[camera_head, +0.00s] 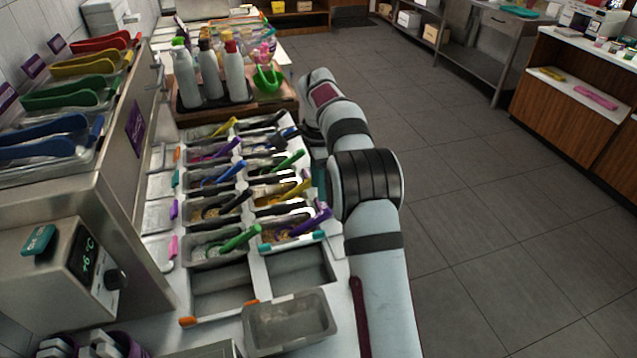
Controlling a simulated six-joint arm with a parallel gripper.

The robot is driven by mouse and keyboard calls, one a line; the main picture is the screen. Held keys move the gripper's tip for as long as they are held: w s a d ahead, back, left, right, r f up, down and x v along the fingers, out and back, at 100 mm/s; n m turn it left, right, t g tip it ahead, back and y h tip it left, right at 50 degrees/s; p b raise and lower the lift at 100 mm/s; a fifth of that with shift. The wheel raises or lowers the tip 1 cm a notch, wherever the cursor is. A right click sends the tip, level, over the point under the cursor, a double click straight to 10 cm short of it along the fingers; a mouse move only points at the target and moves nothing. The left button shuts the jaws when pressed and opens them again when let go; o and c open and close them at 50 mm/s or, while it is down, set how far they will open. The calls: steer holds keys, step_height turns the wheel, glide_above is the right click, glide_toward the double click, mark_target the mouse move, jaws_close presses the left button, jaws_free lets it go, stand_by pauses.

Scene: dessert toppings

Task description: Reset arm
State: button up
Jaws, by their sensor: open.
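My arm (372,250) rises from the bottom edge along the right side of the topping station and bends near the far end. Part of the gripper and wrist is hidden behind the arm.
Two columns of bins hold toppings and coloured scoops. A loose grey bin (290,322) sits at the front. Squeeze bottles (208,75) and a green bowl (267,78) stand beyond. A steel cooler (75,225) with tongs borders the left. Open floor (490,210) lies right.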

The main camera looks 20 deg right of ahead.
stand_by(0.3)
steer(key=s+a+r+n+y, duration=0.1)
steer(key=s+a+r+n, duration=0.3)
steer(key=s, duration=0.6)
steer(key=s+a+r+n, duration=0.3)
steer(key=s+r, duration=0.2)
steer(key=s, duration=0.4)
steer(key=s+a+f+n, duration=0.2)
steer(key=s, duration=0.8)
steer(key=s+a+f+n, duration=0.2)
steer(key=s+f+n, duration=0.1)
steer(key=s, duration=0.7)
steer(key=shift+s+y, duration=0.2)
steer(key=shift+y, duration=0.2)
